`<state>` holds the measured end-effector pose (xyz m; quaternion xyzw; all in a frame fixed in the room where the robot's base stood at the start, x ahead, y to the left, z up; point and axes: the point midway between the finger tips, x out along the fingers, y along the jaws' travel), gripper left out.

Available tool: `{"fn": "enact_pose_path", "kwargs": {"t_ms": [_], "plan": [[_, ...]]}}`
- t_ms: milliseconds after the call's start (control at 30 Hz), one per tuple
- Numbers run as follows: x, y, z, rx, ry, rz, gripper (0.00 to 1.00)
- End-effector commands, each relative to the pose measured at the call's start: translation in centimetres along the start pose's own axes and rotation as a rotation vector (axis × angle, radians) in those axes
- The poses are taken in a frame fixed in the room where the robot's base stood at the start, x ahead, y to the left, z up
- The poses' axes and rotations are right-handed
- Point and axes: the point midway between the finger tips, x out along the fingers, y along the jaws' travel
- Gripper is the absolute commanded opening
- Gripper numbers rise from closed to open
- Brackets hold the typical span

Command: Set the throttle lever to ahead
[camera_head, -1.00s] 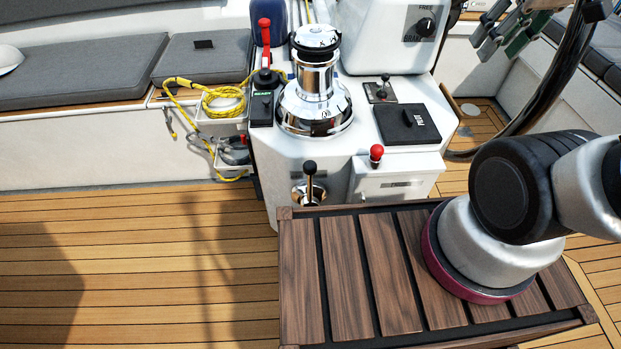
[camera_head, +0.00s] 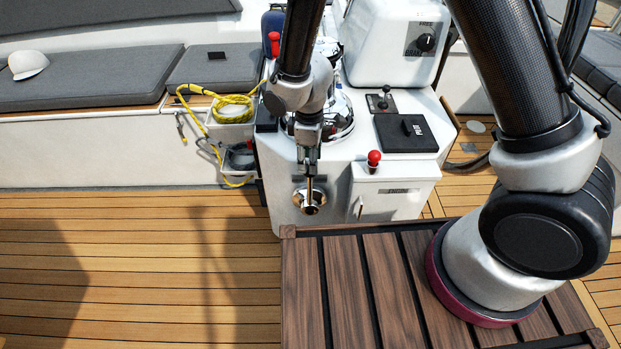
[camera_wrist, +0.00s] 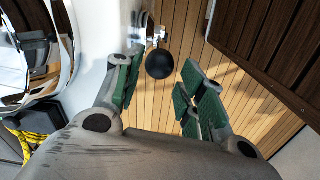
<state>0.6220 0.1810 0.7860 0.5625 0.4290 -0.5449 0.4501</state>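The throttle lever (camera_head: 310,190) is a thin stem on a round chrome base (camera_head: 309,205), on the front face of the white pedestal. Its black ball knob (camera_wrist: 160,64) shows in the wrist view; in the head view my gripper hides it. My gripper (camera_head: 308,170) points down over the lever. In the wrist view, my gripper's fingers (camera_wrist: 158,76) with green pads are spread, with the knob in the gap between their tips. I see clear space on the right side of the knob. How deep the knob sits between the fingers I cannot tell.
A red-knobbed lever (camera_head: 374,158) stands right of the lever on a white box (camera_head: 395,190). A small black-knobbed lever (camera_head: 385,92) and a black panel (camera_head: 406,133) are on the pedestal top. The slatted wooden table (camera_head: 350,290) is close in front. Deck at left is clear.

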Motion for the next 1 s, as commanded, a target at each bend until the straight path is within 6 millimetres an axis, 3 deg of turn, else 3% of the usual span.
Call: {"fn": "enact_pose_path", "kwargs": {"t_ms": [433,867,1000], "plan": [[6.5,0.1,0.2,0.000,-0.004,0.000,0.40],[7.6,0.0,0.1,0.002,0.000,-0.001,0.40],[7.6,0.0,0.1,0.002,-0.001,-0.001,0.14]]}}
